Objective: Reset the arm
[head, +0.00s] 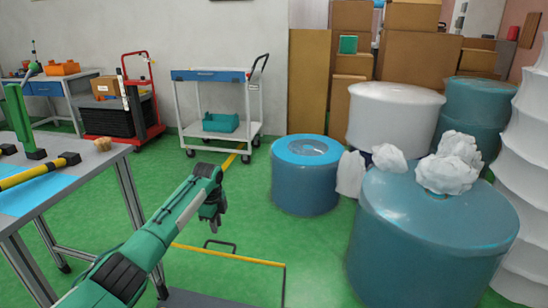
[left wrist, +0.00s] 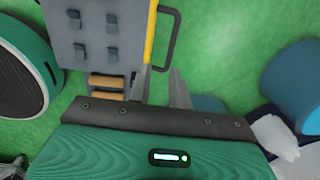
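My left arm, green and grey, reaches in from the bottom left of the head view. Its left gripper (head: 212,218) hangs at the arm's end, pointing down over the green floor, right of the work table. In the left wrist view two grey fingers of the left gripper (left wrist: 163,88) stand apart with a gap between them. Nothing shows between the fingers. My right gripper shows in neither view.
A work table (head: 112,160) stands at the left. Blue drums (head: 305,185) (head: 430,240) with white crumpled pieces (head: 450,165) stand at the right. A white cart (head: 215,75) and a red trolley (head: 150,100) stand behind. Green floor (head: 250,220) lies open in the middle.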

